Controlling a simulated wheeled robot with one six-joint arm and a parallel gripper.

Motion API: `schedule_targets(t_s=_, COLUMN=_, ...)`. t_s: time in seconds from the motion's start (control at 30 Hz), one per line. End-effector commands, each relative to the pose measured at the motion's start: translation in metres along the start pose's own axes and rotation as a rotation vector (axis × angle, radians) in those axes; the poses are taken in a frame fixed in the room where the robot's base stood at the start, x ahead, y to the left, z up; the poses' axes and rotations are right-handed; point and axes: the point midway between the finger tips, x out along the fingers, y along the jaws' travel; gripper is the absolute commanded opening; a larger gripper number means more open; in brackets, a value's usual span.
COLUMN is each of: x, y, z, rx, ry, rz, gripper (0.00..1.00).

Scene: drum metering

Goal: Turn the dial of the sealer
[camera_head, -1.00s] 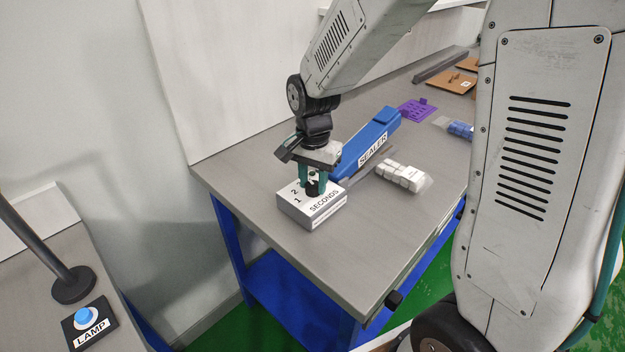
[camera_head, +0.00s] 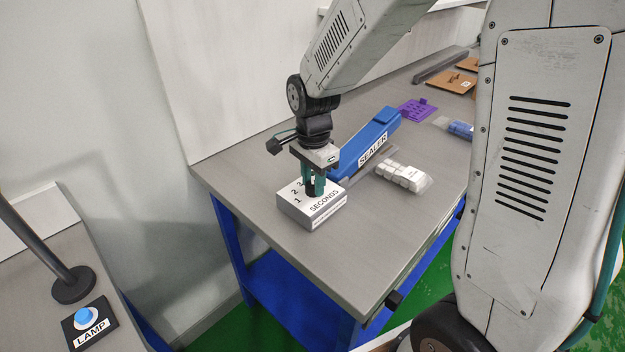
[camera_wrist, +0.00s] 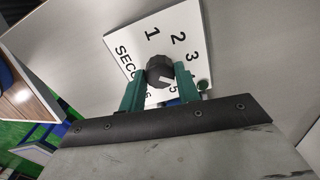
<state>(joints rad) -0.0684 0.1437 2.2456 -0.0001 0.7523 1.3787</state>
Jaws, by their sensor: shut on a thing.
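The sealer (camera_head: 366,146) is a long blue unit lying on the grey bench. In front of it is its white box marked SECONDS (camera_head: 313,208); the wrist view shows its face (camera_wrist: 195,30) with the numbers 1, 2, 3 and 5 readable. The black round dial (camera_wrist: 159,68) stands on this face and has a white mark on its lower right, on the side of the 5. My gripper (camera_head: 314,186) points down over the box. Its green fingers (camera_wrist: 160,84) are shut on the dial, one on each side. The fingers and palm hide part of the scale.
A clear bag of white blocks (camera_head: 403,176) lies right of the sealer. A purple holed plate (camera_head: 417,110) and brown boards (camera_head: 455,82) lie farther back. A blue LAMP button (camera_head: 86,317) is on the other bench at lower left. The front of the grey bench is clear.

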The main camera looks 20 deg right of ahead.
Motion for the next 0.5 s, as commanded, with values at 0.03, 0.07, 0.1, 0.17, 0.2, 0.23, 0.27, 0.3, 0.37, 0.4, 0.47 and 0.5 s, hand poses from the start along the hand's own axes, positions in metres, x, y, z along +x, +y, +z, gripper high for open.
schedule_targets(t_s=0.03, x=-0.0007, y=-0.0004, z=-0.0001, rx=0.000, ry=0.000, rz=-0.001, gripper=0.09)
schedule_targets(t_s=0.07, x=-0.0007, y=-0.0004, z=-0.0001, rx=0.000, ry=0.000, rz=-0.001, gripper=0.09)
schedule_targets(t_s=0.1, x=-0.0007, y=-0.0004, z=-0.0001, rx=0.000, ry=0.000, rz=-0.001, gripper=0.09)
schedule_targets(t_s=0.17, x=-0.0007, y=-0.0004, z=-0.0001, rx=-0.001, ry=0.000, rz=-0.001, gripper=0.09)
schedule_targets(t_s=0.2, x=-0.0007, y=-0.0004, z=-0.0001, rx=-0.001, ry=0.000, rz=-0.001, gripper=0.09)
schedule_targets(t_s=0.23, x=-0.0007, y=-0.0004, z=-0.0001, rx=-0.001, ry=0.000, rz=-0.001, gripper=0.41)
schedule_targets(t_s=0.27, x=-0.0007, y=-0.0004, z=-0.0001, rx=-0.001, ry=0.000, rz=-0.001, gripper=0.49)
schedule_targets(t_s=0.3, x=-0.0007, y=-0.0004, z=-0.0001, rx=-0.001, ry=0.000, rz=-0.001, gripper=0.54)
schedule_targets(t_s=0.37, x=-0.0005, y=-0.0003, z=-0.0001, rx=-0.001, ry=0.000, rz=-0.001, gripper=0.54)
schedule_targets(t_s=0.4, x=-0.0004, y=-0.0002, z=-0.0001, rx=-0.001, ry=0.000, rz=-0.001, gripper=0.54)
schedule_targets(t_s=0.47, x=-0.0004, y=-0.0002, z=-0.0001, rx=-0.001, ry=0.000, rz=-0.001, gripper=0.54)
schedule_targets(t_s=0.5, x=-0.0003, y=-0.0002, z=-0.0001, rx=-0.001, ry=0.000, rz=-0.001, gripper=0.54)
